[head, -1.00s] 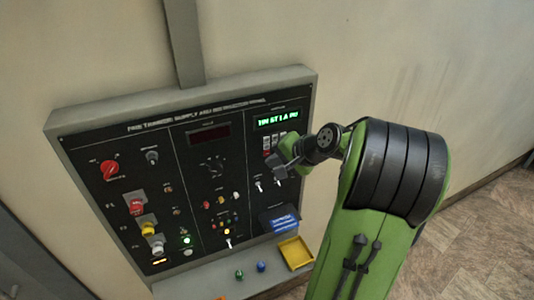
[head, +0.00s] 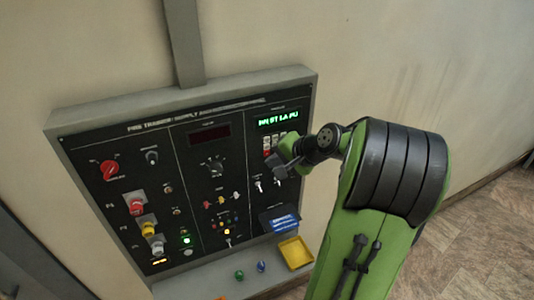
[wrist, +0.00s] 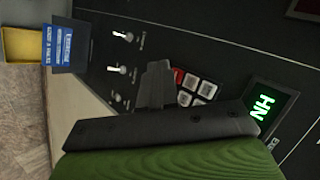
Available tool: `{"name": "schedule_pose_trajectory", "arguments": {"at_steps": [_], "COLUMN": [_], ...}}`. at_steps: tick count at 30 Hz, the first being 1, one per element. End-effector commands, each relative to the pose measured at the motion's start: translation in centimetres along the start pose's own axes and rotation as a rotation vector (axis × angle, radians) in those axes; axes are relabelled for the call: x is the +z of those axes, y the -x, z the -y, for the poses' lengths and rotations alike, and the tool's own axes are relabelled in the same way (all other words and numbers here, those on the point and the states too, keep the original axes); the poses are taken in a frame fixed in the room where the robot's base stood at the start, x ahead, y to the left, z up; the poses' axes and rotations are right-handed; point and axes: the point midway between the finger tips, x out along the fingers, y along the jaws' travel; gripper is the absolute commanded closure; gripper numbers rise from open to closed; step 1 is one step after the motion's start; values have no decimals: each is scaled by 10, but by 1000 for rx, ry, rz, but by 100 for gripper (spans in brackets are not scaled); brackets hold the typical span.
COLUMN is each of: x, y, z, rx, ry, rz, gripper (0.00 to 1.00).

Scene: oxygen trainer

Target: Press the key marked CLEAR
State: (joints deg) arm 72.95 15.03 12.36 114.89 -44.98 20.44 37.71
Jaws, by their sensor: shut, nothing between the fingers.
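The keypad (wrist: 204,90) shows in the wrist view as a small block of pale keys with one red key (wrist: 179,77) at its near corner. The key markings are too small to read, so I cannot tell which is CLEAR. My gripper (wrist: 156,76) is shut and empty, with its fingertips right beside the red key; contact cannot be told. In the head view my gripper (head: 279,162) is at the right side of the panel, hiding part of the keypad (head: 267,147) below the green display (head: 278,119).
Toggle switches (wrist: 120,69) sit beside the fingers. A blue card (head: 285,223) and a yellow tray (head: 296,253) are below. Left of the keypad, the panel (head: 110,143) carries a red knob (head: 109,169), a selector dial (head: 215,167) and several coloured buttons.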

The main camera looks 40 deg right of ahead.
Motion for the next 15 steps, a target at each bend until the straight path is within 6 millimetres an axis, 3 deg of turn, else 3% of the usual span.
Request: {"name": "schedule_pose_trajectory", "arguments": {"at_steps": [15], "x": [-5], "y": [-6], "z": [4], "rx": [0], "ry": [-1], "rz": [-1], "gripper": [100]}}
